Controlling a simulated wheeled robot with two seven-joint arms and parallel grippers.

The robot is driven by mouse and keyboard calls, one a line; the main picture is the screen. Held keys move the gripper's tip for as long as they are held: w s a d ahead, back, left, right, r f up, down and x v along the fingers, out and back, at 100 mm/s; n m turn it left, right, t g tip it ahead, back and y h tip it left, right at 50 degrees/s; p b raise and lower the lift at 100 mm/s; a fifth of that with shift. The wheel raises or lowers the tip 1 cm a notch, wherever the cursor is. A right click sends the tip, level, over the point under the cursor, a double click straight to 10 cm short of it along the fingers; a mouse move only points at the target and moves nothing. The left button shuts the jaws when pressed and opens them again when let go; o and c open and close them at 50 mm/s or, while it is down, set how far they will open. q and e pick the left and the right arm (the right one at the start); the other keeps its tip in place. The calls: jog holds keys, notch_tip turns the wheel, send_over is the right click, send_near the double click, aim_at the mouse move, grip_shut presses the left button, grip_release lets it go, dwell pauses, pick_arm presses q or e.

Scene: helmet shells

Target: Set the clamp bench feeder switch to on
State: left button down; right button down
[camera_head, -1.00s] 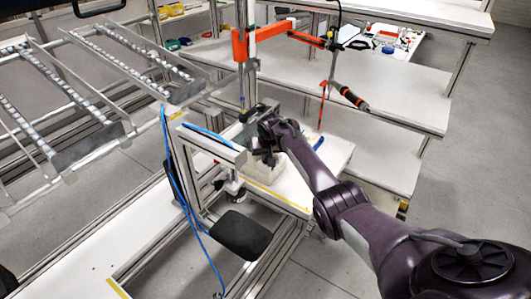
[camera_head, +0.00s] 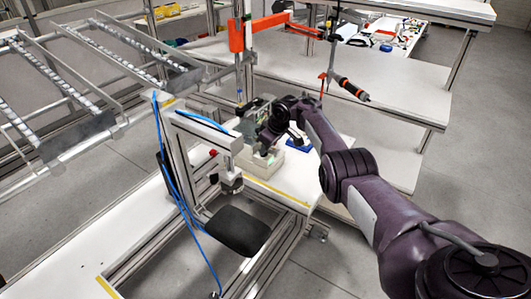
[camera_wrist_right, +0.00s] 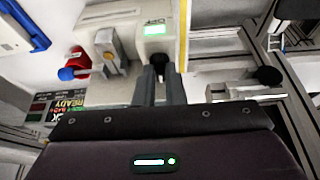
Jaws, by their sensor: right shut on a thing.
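The feeder appears to be the beige box (camera_head: 262,163) on the white bench. In the right wrist view, a beige housing (camera_wrist_right: 195,38) has a lit green display (camera_wrist_right: 155,30). My right gripper (camera_wrist_right: 160,66) points at that housing. Its two fingers are close together on a small dark knob or switch (camera_wrist_right: 158,60) below the display. Fingers and wrist partly hide the knob, so its setting cannot be read. In the head view my right gripper (camera_head: 266,142) is just above the beige box. My left gripper is out of view.
A clamp frame (camera_head: 205,130) with a blue hose stands left of the beige box. In the wrist view a red part with a blue knob (camera_wrist_right: 78,65) and a READY panel (camera_wrist_right: 68,104) sit to the left. An orange tool arm (camera_head: 240,33) stands behind.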

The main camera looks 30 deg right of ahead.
dwell(0.3)
jog(key=shift+n, duration=0.3)
jog(key=c, duration=1.8)
grip_release()
jog(key=shift+r, duration=0.1)
jog(key=shift+d+r, duration=0.1)
jog(key=shift+r, duration=0.2)
jog(key=p+v, duration=0.1)
jog(key=v, duration=0.6)
jog(key=shift+s, duration=0.1)
jog(key=shift+f, duration=0.1)
